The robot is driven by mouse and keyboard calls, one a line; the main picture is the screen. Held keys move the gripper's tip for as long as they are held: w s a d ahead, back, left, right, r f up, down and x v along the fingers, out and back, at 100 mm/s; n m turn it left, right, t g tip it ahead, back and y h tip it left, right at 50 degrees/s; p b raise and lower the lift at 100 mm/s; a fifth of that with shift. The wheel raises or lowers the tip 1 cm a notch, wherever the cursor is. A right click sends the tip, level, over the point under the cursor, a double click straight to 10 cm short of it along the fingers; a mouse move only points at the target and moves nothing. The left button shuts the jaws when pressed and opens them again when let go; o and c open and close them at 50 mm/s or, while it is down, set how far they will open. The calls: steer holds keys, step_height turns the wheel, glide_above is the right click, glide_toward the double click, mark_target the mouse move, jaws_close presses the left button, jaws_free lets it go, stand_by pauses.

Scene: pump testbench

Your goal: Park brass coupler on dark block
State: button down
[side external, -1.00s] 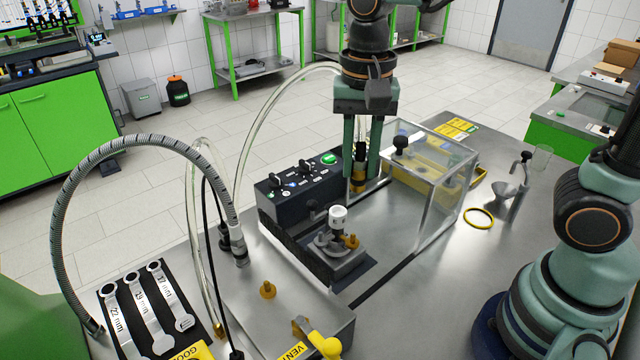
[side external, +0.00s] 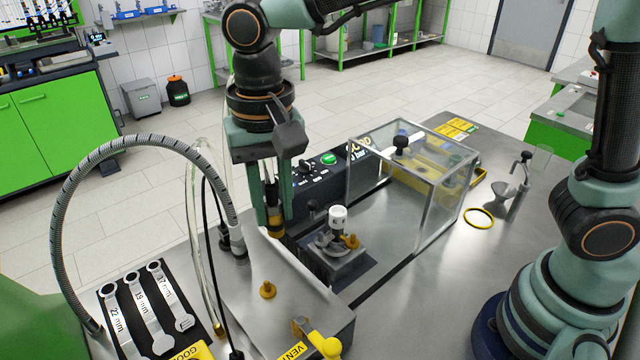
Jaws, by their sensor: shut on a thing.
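My gripper (side external: 274,222) points down at the centre left of the bench, its two green fingers shut on the brass coupler (side external: 275,229). The coupler is upright with a dark upper part between the fingers; its brass lower end shows near the fingertips. I cannot tell whether the coupler touches anything below.
A small pump fixture (side external: 337,245) with a white cap stands right of my gripper. A clear box (side external: 430,215) is farther right. A grey ribbed hose (side external: 120,150) arches at left. A brass fitting (side external: 267,290) is in front. A yellow ring (side external: 479,219) lies at right.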

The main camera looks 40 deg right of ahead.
steer(key=a+f+n, duration=0.1)
steer(key=a+f, duration=0.1)
steer(key=a, duration=0.1)
glide_above(266, 282)
steer(key=shift+f, duration=2.25)
steer(key=shift+f, duration=1.5)
stand_by(0.5)
steer(key=c, duration=0.6)
jaws_free()
step_height(266, 282, up, 7)
stand_by(0.5)
